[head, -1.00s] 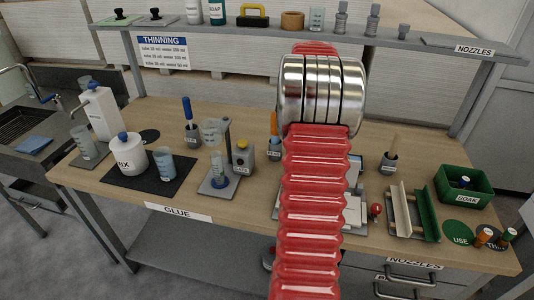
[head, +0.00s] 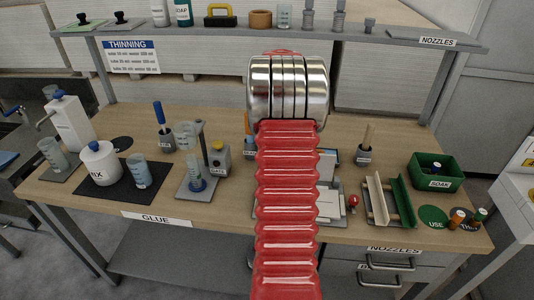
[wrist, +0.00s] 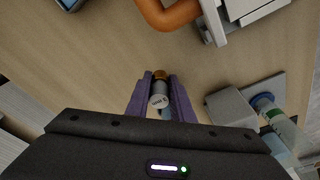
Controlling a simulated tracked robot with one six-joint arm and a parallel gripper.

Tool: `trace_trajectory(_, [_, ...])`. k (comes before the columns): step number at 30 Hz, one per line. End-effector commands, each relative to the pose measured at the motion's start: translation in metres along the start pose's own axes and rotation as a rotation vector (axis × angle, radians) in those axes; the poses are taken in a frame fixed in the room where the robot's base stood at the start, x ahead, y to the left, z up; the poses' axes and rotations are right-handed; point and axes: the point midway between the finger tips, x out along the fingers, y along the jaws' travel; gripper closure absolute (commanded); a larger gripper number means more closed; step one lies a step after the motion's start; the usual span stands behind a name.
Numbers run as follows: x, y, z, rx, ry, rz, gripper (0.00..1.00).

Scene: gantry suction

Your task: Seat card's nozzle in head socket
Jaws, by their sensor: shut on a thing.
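My gripper (wrist: 160,98) shows in the wrist view with two purple fingers, shut on a small grey nozzle (wrist: 160,88) with an orange-brown end. A white face with small, unreadable lettering shows on the nozzle. It is held above a wooden surface. In the head view my red arm covers the middle, and the gripper is not seen. I cannot make out the card or the head socket.
A green SOAK bin (head: 435,170) and a green-and-cream rack (head: 388,200) stand at the bench's right. A glue pot (head: 100,163) and beakers stand left. An orange curved pipe (wrist: 168,14) is ahead in the wrist view. A white cabinet (head: 515,190) is at the right edge.

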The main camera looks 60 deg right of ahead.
Motion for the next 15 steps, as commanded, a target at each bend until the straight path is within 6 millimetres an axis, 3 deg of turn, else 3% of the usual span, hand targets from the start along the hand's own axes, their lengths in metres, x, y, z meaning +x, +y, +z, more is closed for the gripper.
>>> trace_trajectory(12, [0.046,0.000,0.008,0.001,-0.001,-0.001,1.00])
trace_trajectory(15, [0.049,0.001,0.008,0.001,0.000,0.000,1.00])
